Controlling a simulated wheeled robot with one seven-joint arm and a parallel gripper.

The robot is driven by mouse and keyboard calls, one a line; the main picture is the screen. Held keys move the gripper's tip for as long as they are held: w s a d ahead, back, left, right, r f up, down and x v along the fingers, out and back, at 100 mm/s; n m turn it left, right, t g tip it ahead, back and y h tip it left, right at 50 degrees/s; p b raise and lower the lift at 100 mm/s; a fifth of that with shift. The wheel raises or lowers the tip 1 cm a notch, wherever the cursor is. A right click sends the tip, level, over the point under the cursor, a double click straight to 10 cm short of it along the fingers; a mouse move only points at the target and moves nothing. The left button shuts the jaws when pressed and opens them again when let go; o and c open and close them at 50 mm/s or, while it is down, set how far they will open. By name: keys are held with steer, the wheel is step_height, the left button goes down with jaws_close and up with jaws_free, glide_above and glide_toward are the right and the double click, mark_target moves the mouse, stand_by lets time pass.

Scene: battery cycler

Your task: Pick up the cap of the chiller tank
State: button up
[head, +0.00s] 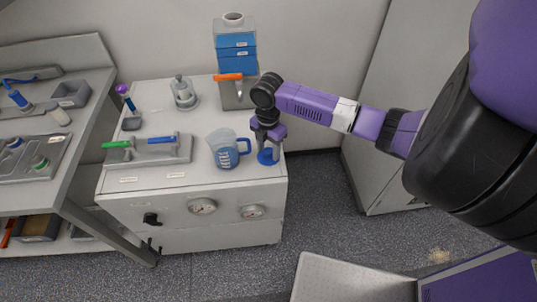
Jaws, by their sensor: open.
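A blue round piece that looks like the cap (268,157) lies on the front right of the white cabinet top. The tank (236,52), with blue contents and an uncovered round neck on top, stands at the back right against the wall. My gripper (268,150) points down directly over the blue cap, with its fingers apart on either side of it. The fingers hide part of the cap, and I cannot tell whether they touch it.
A measuring jug (224,149) with blue markings stands close left of my gripper. An orange-handled valve (229,77) is behind it. A plate with green and blue handles (150,149) lies at the left. A metal vessel (183,93) stands behind. The cabinet's right edge (287,166) is near.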

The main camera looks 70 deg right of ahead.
jaws_close()
steer(key=shift+r, duration=0.1)
